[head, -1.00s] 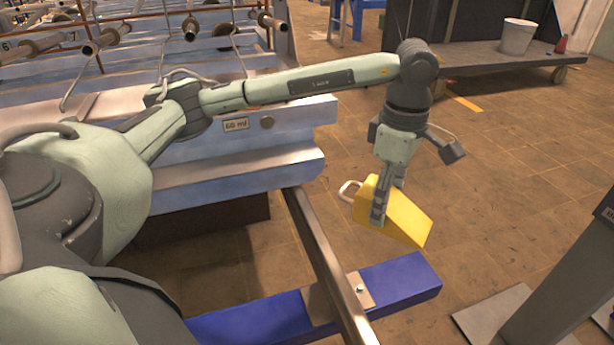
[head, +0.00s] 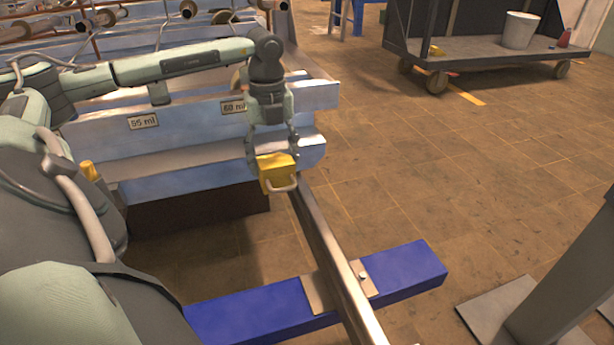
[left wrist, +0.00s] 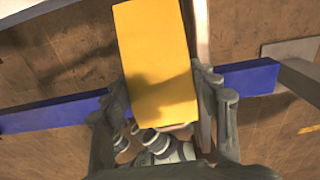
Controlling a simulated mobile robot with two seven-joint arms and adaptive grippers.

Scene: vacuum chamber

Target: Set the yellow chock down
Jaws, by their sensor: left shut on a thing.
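The yellow chock (head: 276,172) is a block with a pale handle on its near side. My left gripper (head: 274,158) points down and is shut on the chock, with a finger on each side. The chock hangs beside the end of the light blue rack, near the far end of a grey metal rail. In the left wrist view the chock (left wrist: 156,65) fills the middle between the fingers, its flat yellow face toward the camera. Whether it touches the rail or rack is unclear. My right gripper is not in view.
The light blue rack (head: 200,120) with "55 ml" and "60 ml" labels stands behind. The grey rail (head: 330,250) crosses a blue beam (head: 405,275). A cart (head: 470,55) carries a white bucket (head: 519,30). Brown floor at right is largely clear.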

